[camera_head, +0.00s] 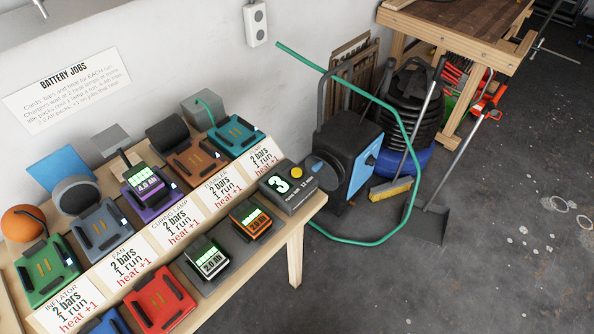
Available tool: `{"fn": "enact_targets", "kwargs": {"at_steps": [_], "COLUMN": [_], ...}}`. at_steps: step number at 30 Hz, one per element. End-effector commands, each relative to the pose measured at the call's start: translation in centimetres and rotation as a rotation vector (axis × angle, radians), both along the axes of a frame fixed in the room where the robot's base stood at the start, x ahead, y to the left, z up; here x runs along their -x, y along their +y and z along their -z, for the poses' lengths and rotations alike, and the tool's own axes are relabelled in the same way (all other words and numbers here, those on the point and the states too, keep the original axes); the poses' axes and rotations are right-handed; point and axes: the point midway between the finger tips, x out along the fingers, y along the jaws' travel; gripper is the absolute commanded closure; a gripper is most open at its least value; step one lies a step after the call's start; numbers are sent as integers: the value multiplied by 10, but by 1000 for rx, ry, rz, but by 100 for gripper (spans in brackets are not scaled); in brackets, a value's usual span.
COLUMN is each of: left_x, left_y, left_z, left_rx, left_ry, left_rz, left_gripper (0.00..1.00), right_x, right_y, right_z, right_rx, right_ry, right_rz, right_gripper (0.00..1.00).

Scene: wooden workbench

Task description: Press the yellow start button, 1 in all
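The yellow start button (297,170) sits on top of a dark grey control box (302,198) at the right end of the workbench (295,243). Beside the button, the box has a display showing a green-white "3" (278,185). Small lettering on the box is too small to read. I cannot tell from this view whether the button is pressed in. Neither of my grippers is in view.
Battery packs (208,262) with lit displays stand near the box. A row of coloured docks (48,270) and job cards (126,260) fills the bench. A sign (66,85) hangs behind. A black machine (350,150) and green hose (400,115) stand right of the bench.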

Motion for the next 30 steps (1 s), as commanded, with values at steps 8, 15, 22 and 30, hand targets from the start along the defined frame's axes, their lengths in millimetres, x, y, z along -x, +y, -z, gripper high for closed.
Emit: {"fn": "enact_targets", "kwargs": {"at_steps": [8,15,22,30], "left_x": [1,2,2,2], "left_y": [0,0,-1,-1], "left_z": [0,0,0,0], "left_rx": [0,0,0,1], "left_ry": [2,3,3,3], "left_rz": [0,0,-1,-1], "left_gripper": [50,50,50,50], "right_x": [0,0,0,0], "right_y": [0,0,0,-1], "right_z": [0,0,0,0], "right_rx": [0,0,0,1], "right_ry": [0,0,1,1], "right_rz": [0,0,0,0], "right_gripper": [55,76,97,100]}}
